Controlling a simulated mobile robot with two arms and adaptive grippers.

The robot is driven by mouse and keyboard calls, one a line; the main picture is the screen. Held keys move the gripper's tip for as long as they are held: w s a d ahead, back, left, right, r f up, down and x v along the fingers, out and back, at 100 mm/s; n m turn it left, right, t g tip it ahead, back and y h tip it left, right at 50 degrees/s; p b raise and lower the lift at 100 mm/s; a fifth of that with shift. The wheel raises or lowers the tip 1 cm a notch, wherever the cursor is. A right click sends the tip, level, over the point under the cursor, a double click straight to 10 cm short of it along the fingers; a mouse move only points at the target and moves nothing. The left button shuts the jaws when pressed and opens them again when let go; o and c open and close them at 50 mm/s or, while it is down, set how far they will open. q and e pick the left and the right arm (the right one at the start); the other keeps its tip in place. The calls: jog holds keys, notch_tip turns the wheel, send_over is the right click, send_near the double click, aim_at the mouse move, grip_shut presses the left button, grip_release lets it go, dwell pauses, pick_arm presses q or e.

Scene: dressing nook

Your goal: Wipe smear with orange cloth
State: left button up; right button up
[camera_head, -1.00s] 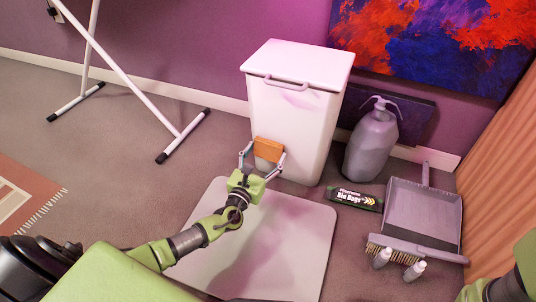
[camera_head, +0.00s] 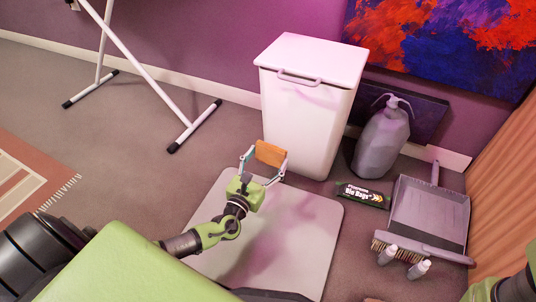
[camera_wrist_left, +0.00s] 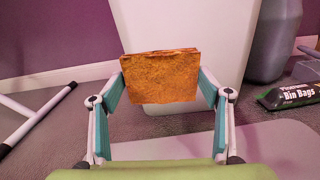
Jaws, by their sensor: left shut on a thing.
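My left gripper (camera_head: 269,165) is shut on the orange cloth (camera_head: 270,153), a folded, thick square. In the left wrist view the cloth (camera_wrist_left: 160,77) is held upright between both fingertips. It is in front of the white bin (camera_head: 308,130), near its lower left front edge; a gap to the bin is hard to judge. A faint pinkish-purple mark (camera_head: 312,94) shows on the upper front of the bin, below the handle; I cannot tell if it is the smear or a shadow. My right gripper is out of view; only green arm parts show at the lower right.
A pale mat (camera_head: 290,230) lies before the bin. Right of the bin are a grey pump sprayer (camera_head: 382,142), a bin bags pack (camera_head: 363,195), a dustpan (camera_head: 430,212), a brush (camera_head: 420,247) and small bottles (camera_head: 388,254). A white-legged stand (camera_head: 150,85) is left.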

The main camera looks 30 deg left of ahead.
pick_arm(q)
jog(key=shift+s+d, duration=0.15)
jog(key=shift+s, duration=1.35)
jog(key=shift+p, duration=0.3)
